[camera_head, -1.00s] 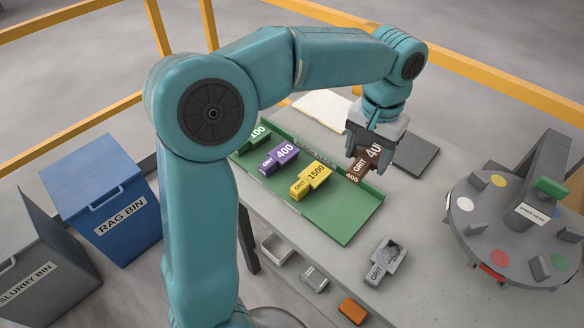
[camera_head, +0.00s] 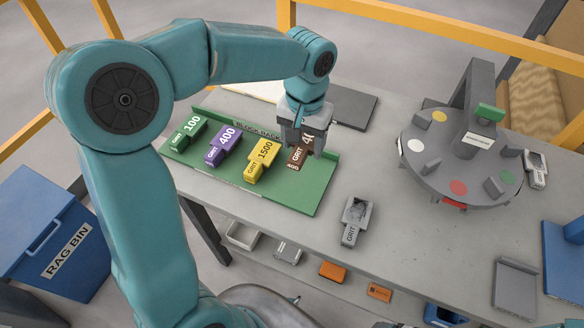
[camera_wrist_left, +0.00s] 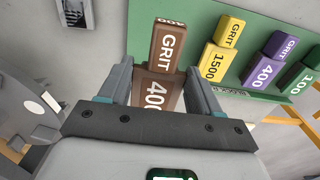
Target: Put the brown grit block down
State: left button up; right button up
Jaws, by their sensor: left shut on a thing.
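My left gripper (camera_head: 304,146) is shut on the brown grit block (camera_head: 296,158) at the right end of the green block rack (camera_head: 300,197). In the left wrist view the brown block (camera_wrist_left: 168,45) sits between the two fingers, its GRIT lettering showing and its upper part partly covered by the gripper. Whether its underside touches the rack cannot be told. To its left on the rack lie the yellow 1500 block (camera_head: 262,160), the purple 400 block (camera_head: 222,146) and the green 100 block (camera_head: 188,134), in a row. My right gripper is not in view.
A round grey turntable (camera_head: 435,175) with coloured discs stands further right. A dark flat plate (camera_head: 350,106) lies behind the gripper. A blue rag bin (camera_head: 50,240) stands at left.

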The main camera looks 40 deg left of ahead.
pick_arm(q)
send_over(302, 182)
notch_tip(302, 182, down, 6)
jog(key=shift+f, duration=0.1)
notch_tip(302, 182, down, 4)
jog(key=shift+f, duration=0.6)
jog(key=shift+f+b, duration=0.2)
jog(key=shift+b, duration=0.1)
jog(key=o, duration=1.2)
jog(key=shift+r, duration=0.1)
